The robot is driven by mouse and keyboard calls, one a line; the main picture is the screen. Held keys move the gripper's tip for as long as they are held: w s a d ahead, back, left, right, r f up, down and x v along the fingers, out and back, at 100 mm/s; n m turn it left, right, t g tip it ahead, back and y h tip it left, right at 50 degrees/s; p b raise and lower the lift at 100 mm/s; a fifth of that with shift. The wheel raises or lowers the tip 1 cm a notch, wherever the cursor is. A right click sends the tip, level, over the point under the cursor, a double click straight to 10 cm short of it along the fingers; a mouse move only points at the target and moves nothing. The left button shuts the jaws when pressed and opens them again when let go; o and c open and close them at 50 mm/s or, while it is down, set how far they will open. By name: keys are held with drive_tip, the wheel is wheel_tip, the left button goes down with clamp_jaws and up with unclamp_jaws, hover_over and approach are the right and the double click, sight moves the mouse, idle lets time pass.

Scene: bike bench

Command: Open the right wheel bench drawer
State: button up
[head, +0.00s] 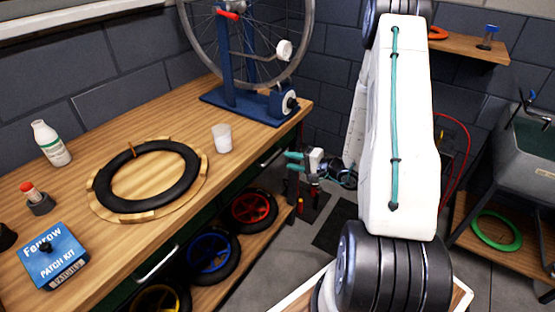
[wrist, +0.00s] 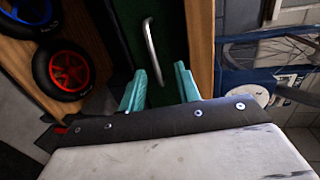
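The right bench drawer has a dark green front (wrist: 172,22) with a silver bar handle (wrist: 152,45), seen in the wrist view. In the head view the handle (head: 271,157) shows small under the right part of the bench top, and the drawer looks shut. My gripper (head: 290,160) is in front of the bench's right end, with its teal fingers pointing at the drawer. In the wrist view my gripper (wrist: 160,72) is open and empty. The handle lies just beyond the fingertips, in line with the gap; I cannot tell whether they touch.
The left drawer handle (head: 156,263) is nearer on the bench front. Red (head: 250,210) and blue (head: 209,250) wheels lie on the lower shelf. A cup (head: 222,138) and a wheel stand (head: 250,100) are on the bench top (head: 120,125). Grey floor shows below my gripper.

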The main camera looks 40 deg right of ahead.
drive_tip(key=d+f+x, duration=0.1)
drive_tip(key=x, duration=0.6)
drive_tip(key=shift+w, duration=0.3)
drive_tip(key=shift+a+f, duration=0.1)
drive_tip(key=shift+f, duration=0.05)
clamp_jaws()
